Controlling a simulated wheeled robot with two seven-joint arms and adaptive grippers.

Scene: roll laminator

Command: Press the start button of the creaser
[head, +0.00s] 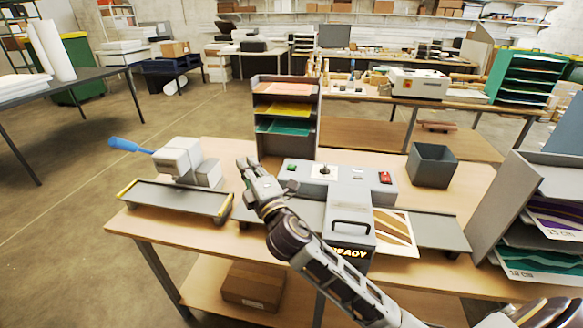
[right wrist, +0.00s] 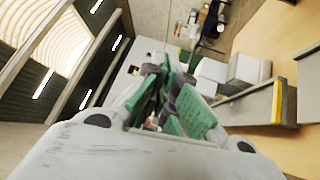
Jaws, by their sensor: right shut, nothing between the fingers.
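The creaser is the grey machine (head: 345,205) in the middle of the wooden table, with a black handle and a lit READY display (head: 348,253) on its front. A green button (head: 291,167) sits at the left of its top panel, a small black knob or lever (head: 324,170) in the middle, and a red button (head: 385,177) at the right. My right gripper (head: 244,164) is shut and empty, raised left of the green button and apart from it. Its green-padded fingers show in the right wrist view (right wrist: 165,90). The buttons cannot be made out there. My left gripper is out of view.
A blue-handled device (head: 178,160) with a grey tray (head: 175,198) stands left of my gripper. A dark paper rack (head: 286,88) stands behind the creaser. A grey bin (head: 432,165) and a sheet rack (head: 505,205) are to the right. A striped sheet (head: 398,232) lies beside the creaser.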

